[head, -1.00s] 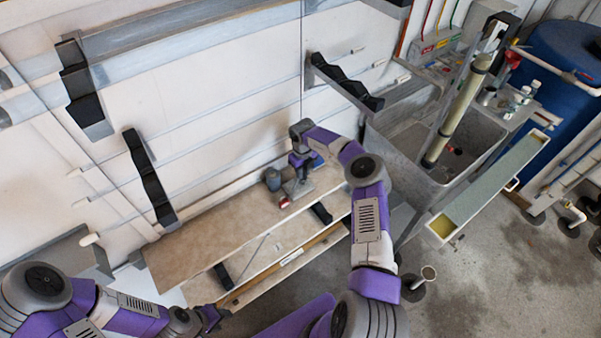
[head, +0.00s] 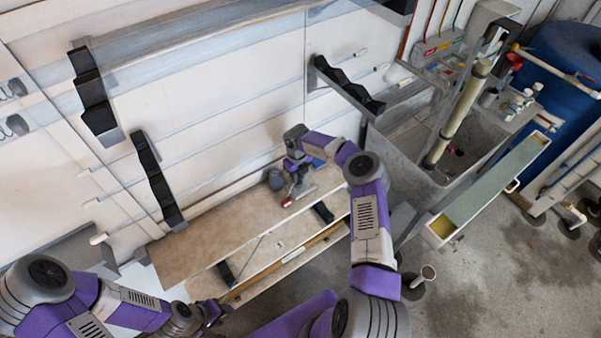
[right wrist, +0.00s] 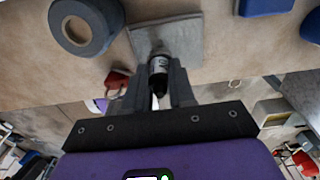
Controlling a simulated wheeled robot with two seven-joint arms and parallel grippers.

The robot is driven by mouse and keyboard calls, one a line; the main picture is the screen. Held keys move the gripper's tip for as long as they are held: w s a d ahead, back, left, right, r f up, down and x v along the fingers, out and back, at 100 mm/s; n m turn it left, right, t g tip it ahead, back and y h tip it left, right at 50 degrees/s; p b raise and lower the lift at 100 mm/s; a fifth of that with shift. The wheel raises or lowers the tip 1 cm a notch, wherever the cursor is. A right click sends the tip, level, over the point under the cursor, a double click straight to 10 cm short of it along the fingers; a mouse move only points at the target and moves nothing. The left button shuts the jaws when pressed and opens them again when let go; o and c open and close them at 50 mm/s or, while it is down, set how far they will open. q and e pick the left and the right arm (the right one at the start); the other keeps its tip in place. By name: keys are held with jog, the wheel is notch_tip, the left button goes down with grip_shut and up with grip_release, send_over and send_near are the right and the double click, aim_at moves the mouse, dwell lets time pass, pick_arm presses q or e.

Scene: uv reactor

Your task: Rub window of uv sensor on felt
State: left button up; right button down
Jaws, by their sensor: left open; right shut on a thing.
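The uv sensor (right wrist: 158,72), a small dark cylinder with a pale label, is held between the fingers of my right gripper (right wrist: 158,88). Its far end overlaps the grey square of felt (right wrist: 182,40) in the right wrist view; I cannot tell whether it touches. The window itself is hidden. The felt lies flat on the brown bench top (head: 225,232). In the head view my right gripper (head: 297,182) is low over the bench's far right part, and the sensor is too small to make out. My left gripper (head: 212,310) is at the bottom left, open, away from the felt.
A grey ring-shaped roll (right wrist: 85,25) lies left of the felt in the right wrist view. A small red object (right wrist: 117,80) is near the gripper's left finger. A blue item (right wrist: 265,5) lies right of the felt. The bench's left part is clear.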

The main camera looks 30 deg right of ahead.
aim_at(305, 183)
jog(key=shift+s+a, duration=0.1)
jog(key=shift+a, duration=0.35)
jog(key=shift+d+f, duration=0.1)
jog(key=shift+d+b, duration=0.55)
jog(key=shift+d, duration=1.55)
jog(key=shift+a, duration=0.1)
jog(key=shift+a+p, duration=0.5)
jog(key=shift+a+f+p, duration=0.1)
jog(key=shift+a+p, duration=0.7)
jog(key=shift+a, duration=0.9)
jog(key=shift+d, duration=0.1)
jog(key=shift+d+b, duration=0.35)
jog(key=shift+d, duration=0.75)
